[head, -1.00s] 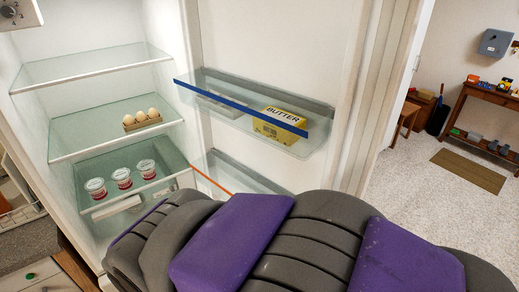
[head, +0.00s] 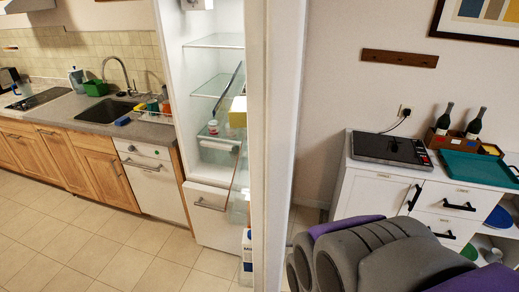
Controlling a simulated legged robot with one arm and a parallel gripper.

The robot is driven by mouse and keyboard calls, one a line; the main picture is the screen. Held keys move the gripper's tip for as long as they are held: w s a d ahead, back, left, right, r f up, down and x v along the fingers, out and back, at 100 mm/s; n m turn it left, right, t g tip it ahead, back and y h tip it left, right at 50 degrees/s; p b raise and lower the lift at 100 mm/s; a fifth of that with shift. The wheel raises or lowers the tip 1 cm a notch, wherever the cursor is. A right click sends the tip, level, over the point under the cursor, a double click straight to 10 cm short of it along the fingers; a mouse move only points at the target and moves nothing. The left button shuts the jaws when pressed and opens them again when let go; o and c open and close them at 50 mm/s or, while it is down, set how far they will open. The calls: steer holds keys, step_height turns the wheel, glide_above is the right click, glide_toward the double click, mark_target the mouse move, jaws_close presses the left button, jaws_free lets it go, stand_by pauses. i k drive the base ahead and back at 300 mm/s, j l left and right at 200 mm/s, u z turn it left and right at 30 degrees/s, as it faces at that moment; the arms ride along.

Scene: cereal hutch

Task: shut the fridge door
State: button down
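The fridge (head: 212,20) stands in the middle of the head view, its interior shelves in sight. Its white door (head: 278,130) is open and points toward me, seen nearly edge-on. The door's glass racks face left; a yellow butter pack (head: 238,112) sits in one. My grey and purple arm crosses the lower right, on the outer side of the door. Its left end appears close to the door edge; I cannot tell whether they touch. My gripper's fingers do not show.
A lower white drawer front (head: 208,212) is beneath the fridge compartment. A counter with a sink (head: 105,110) runs left, with open tiled floor (head: 100,245) before it. On the right, a white cabinet (head: 385,185) carries a black hob (head: 392,148), bottles and a teal tray (head: 480,168).

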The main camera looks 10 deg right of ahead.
mark_target(274, 30)
steer(key=l+u, duration=0.1)
steer(key=l, duration=0.35)
steer(key=k+l+u, duration=0.1)
steer(key=l, duration=0.3)
steer(key=i+l+u, duration=0.3)
steer(key=i+l, duration=0.25)
steer(key=k+u, duration=0.15)
steer(key=k, duration=0.35)
steer(key=k+j+u, duration=0.15)
steer(key=k, duration=0.3)
